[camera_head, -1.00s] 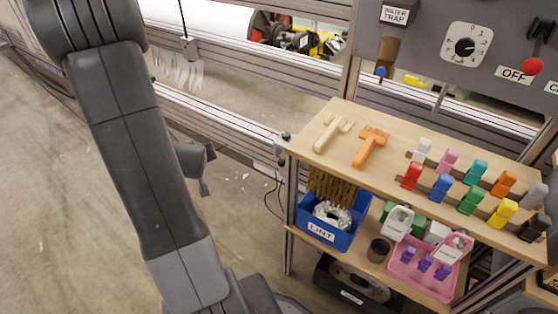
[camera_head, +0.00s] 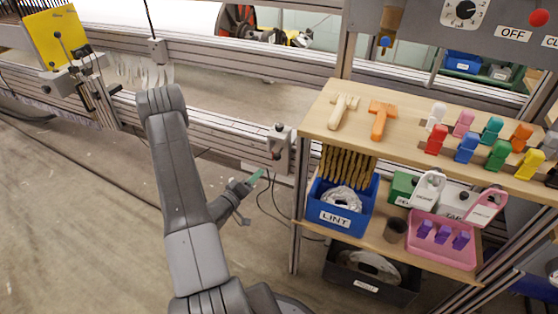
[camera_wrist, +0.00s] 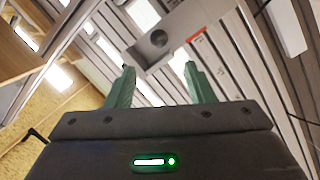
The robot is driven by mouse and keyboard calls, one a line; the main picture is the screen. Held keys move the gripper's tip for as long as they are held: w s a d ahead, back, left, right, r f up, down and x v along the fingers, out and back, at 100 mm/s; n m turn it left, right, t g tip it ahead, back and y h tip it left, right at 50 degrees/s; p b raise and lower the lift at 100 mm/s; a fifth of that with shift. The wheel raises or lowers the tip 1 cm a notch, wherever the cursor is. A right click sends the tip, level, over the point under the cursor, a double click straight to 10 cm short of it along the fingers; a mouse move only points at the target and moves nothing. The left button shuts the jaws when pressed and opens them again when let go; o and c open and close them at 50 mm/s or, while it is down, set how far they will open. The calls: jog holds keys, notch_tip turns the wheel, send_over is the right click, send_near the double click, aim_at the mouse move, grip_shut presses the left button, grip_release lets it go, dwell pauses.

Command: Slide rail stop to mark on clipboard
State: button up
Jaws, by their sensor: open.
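A light grey block (camera_head: 278,148) with a dark knob on top sits at the right end of the lower rail (camera_head: 215,134), and looks like the rail stop. My gripper (camera_head: 254,181) is open, below and left of it, with green fingertips. In the wrist view, a grey block with a dark round hole (camera_wrist: 158,40) shows beyond my open, empty fingers (camera_wrist: 160,85); a small red mark is on its right part. A yellow board (camera_head: 58,38) at the upper left may be the clipboard; I cannot read any mark on it.
A wooden shelf unit (camera_head: 315,115) with combs and coloured clips stands right of the block. Its lower shelf holds a blue LINT bin (camera_head: 338,220) and a pink tray (camera_head: 430,252). Thin cables hang below the block. Floor at left is mostly clear.

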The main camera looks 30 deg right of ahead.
aim_at(276, 157)
jog(key=b+x, duration=0.3)
jog(key=x, duration=1)
jog(key=shift+w+d+f, duration=0.1)
jog(key=shift+w+d, duration=0.05)
jog(key=shift+d, duration=0.2)
jog(key=shift+c, duration=0.3)
grip_shut()
